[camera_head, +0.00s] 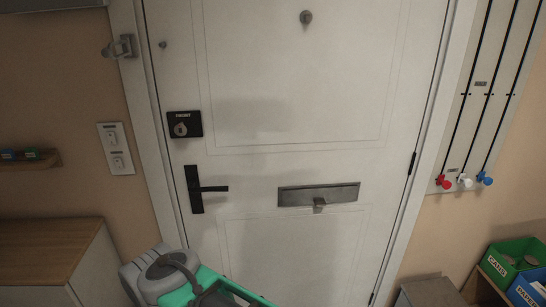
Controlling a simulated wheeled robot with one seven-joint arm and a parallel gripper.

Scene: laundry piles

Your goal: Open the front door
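The white front door (270,235) fills the middle of the view and looks closed in its frame. A black lever handle (212,189) is on its left side, with the lever pointing right, about level. Above it is a black lock plate marked FRONT (184,124) with a round turn knob. The hinges are on the right edge. A grey and teal part of my own body shows at the bottom, below the handle and apart from it. My gripper's fingers cannot be seen.
A wooden-topped cabinet (40,250) stands at the lower left. A metal latch (120,47) sits on the left door frame. A mail slot (318,194) is in the door. A green bin (512,262) and a blue bin (530,290) are at the lower right.

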